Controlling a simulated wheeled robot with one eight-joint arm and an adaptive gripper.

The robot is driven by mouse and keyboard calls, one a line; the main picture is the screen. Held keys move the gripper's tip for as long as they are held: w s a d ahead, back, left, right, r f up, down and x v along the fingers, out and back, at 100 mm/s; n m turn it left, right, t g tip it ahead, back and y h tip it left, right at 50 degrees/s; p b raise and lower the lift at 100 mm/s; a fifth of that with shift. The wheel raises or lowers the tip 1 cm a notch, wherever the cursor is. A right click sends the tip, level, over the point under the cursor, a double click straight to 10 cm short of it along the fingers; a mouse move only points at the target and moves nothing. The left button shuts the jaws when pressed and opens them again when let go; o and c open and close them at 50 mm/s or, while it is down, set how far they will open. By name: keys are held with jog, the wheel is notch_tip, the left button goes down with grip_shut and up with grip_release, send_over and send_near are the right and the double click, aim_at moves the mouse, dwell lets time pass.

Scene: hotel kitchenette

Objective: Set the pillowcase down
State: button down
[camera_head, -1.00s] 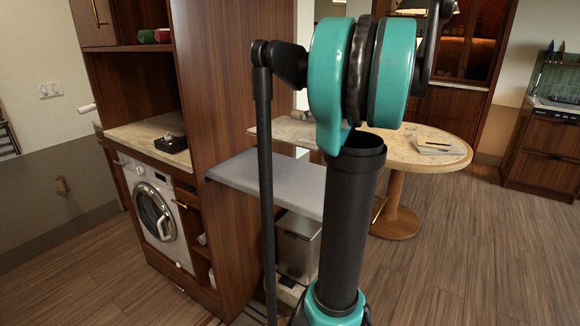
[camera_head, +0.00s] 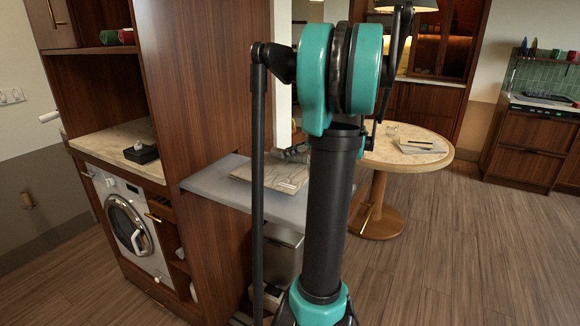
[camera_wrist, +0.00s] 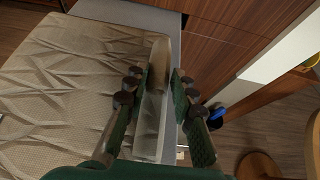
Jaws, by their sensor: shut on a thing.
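The pillowcase (camera_head: 285,172) is a flat beige cloth with a creased diamond pattern. In the head view it lies level over the grey shelf top (camera_head: 212,184), partly hidden by my arm; I cannot tell whether it fully rests there. In the wrist view the pillowcase (camera_wrist: 62,88) fills the left side. My gripper (camera_wrist: 160,82) is shut on its right edge, with a pale fold between the fingers. The grey shelf top (camera_wrist: 146,14) shows beyond the cloth and under the gripper. In the head view my gripper is mostly hidden behind my arm.
A tall wooden cabinet (camera_head: 200,90) stands left of the shelf, with a washing machine (camera_head: 130,222) and a black tissue box (camera_head: 142,153) further left. A round table (camera_head: 405,158) stands behind. A metal bin (camera_head: 283,255) is under the shelf. The floor at right is clear.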

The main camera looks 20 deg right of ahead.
jog(key=shift+f, duration=2.7)
jog(key=c, duration=1.3)
grip_release()
jog(key=shift+o, duration=0.2)
jog(key=v, duration=1.2)
jog(key=shift+s, duration=0.1)
